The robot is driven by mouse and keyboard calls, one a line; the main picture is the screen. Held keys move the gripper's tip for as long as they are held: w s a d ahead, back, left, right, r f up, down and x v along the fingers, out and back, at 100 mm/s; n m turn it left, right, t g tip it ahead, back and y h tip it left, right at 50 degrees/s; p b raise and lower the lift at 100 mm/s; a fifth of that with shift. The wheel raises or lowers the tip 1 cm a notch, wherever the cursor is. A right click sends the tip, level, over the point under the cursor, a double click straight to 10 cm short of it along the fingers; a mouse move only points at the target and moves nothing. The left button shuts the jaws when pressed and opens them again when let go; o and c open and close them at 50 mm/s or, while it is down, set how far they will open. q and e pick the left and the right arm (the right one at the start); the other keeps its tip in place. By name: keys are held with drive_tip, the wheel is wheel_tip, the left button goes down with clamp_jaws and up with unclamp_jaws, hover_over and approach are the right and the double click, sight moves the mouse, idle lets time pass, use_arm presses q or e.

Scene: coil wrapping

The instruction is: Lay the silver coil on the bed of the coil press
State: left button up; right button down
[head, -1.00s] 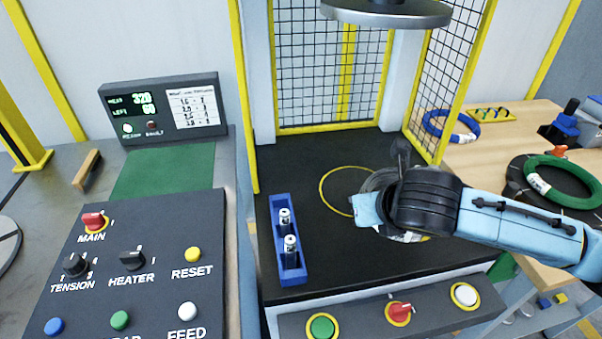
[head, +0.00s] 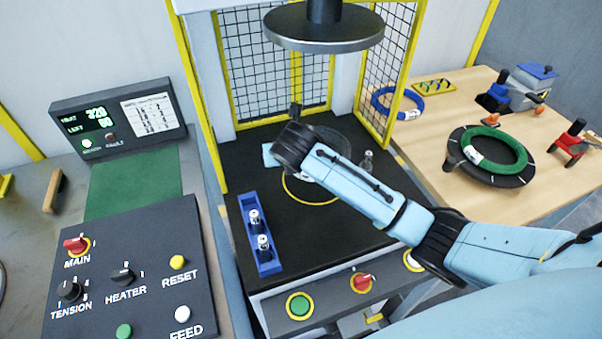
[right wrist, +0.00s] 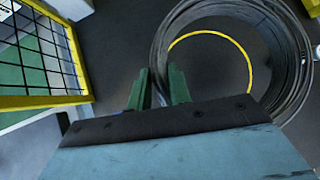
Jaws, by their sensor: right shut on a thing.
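The silver coil (head: 343,142) is over the back part of the coil press's black bed (head: 315,238), partly hidden by my right arm in the head view. My right gripper (right wrist: 160,88) is shut on the coil's rim, and the coil (right wrist: 292,50) also shows in the right wrist view. A yellow ring mark (head: 310,203) on the bed shows past the arm, and through the coil's opening in the wrist view, off centre. Whether the coil touches the bed I cannot tell. My left gripper is not in view.
The round press head (head: 323,32) hangs above the bed. A blue holder (head: 267,262) with two metal pieces stands at the bed's left. Mesh guards (head: 390,60) close the back and right.

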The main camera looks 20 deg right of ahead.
wheel_tip(320, 180, down, 8)
drive_tip(key=shift+r+b, duration=0.25)
drive_tip(key=shift+b, duration=0.45)
drive_tip(key=c, duration=1.3)
unclamp_jaws()
drive_tip(key=shift+s, duration=0.1)
drive_tip(key=p+v, duration=0.2)
drive_tip(key=v, duration=1)
drive_tip(key=shift+p, duration=0.4)
